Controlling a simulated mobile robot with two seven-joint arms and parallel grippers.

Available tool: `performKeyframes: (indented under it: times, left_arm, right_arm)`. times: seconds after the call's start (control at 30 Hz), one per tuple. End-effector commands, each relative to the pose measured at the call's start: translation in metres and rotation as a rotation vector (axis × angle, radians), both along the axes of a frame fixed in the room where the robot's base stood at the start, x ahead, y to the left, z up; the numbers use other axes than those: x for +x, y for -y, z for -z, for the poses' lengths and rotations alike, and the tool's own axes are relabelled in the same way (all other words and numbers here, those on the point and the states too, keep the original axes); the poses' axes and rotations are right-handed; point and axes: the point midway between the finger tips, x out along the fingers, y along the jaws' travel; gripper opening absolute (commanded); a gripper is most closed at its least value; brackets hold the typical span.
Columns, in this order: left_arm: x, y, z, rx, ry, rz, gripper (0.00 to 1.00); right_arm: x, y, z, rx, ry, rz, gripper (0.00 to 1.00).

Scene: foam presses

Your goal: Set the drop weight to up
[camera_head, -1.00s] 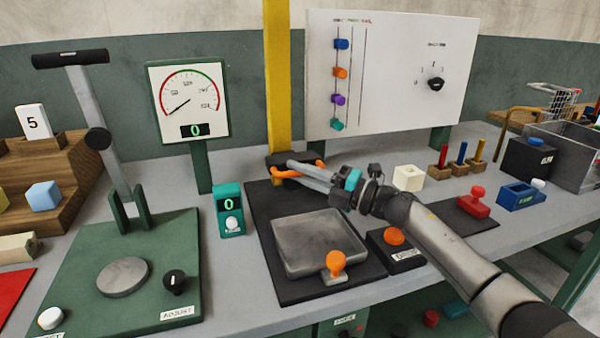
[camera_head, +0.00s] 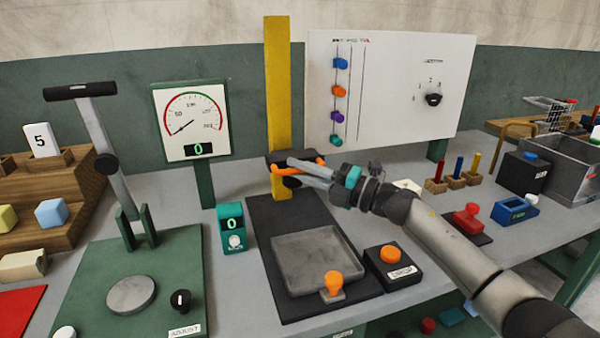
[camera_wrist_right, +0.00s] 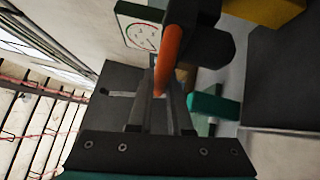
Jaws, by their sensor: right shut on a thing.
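The drop weight (camera_head: 284,157) is a black block with an orange handle (camera_head: 316,160) on the yellow upright post (camera_head: 277,85). It sits low on the post, with a short stretch of yellow showing beneath it. My right gripper (camera_head: 297,171) reaches in from the right and is shut on the orange handle. In the right wrist view the orange handle (camera_wrist_right: 169,52) runs between the fingers (camera_wrist_right: 160,88), with dark parts of the weight behind. My left gripper is out of view.
Below the post is a black base with a grey tray (camera_head: 315,265) and an orange knob (camera_head: 333,282). Beside it stands a drop box with an orange button (camera_head: 390,254). A teal counter (camera_head: 232,220) and dial gauge (camera_head: 193,120) stand left; a white panel (camera_head: 390,80) stands behind.

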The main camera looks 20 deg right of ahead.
Motion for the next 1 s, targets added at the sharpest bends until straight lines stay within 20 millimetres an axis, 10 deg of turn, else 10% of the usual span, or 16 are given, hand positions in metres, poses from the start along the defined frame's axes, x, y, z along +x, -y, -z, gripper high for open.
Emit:
performKeyframes:
  times: [0.4, 1.0]
  left_arm:
    - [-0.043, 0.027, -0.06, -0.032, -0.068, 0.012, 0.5]
    - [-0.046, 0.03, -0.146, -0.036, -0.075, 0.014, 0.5]
  right_arm:
    - [0.0, 0.001, -0.077, 0.002, 0.004, 0.003, 0.0]
    - [0.001, 0.001, -0.177, 0.002, 0.003, 0.004, 0.0]
